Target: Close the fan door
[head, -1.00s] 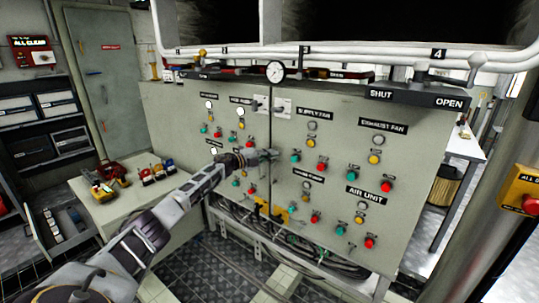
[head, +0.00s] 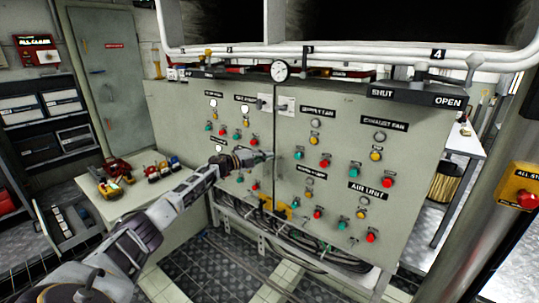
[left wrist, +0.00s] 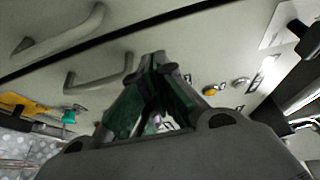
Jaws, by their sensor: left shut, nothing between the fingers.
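The grey-green control cabinet has a right panel (head: 335,137) labelled supply fan and exhaust fan, and a left panel (head: 185,110) with lights and buttons. A vertical seam divides them. Which panel is the fan door cannot be read for certain. My left gripper (head: 270,155) is shut and empty close to the seam. In the left wrist view its fingertips (left wrist: 158,60) are beside a handle (left wrist: 100,78); I cannot tell whether they touch. A second handle (left wrist: 60,32) is across the dark seam. My right gripper does not show.
A pale pipe rail and a gauge (head: 280,71) run above the cabinet. A bench (head: 125,200) with small red and yellow items stands at the left. Yellow parts (head: 282,209) and cables show below the panels. A yellow emergency stop box (head: 524,187) is at the right.

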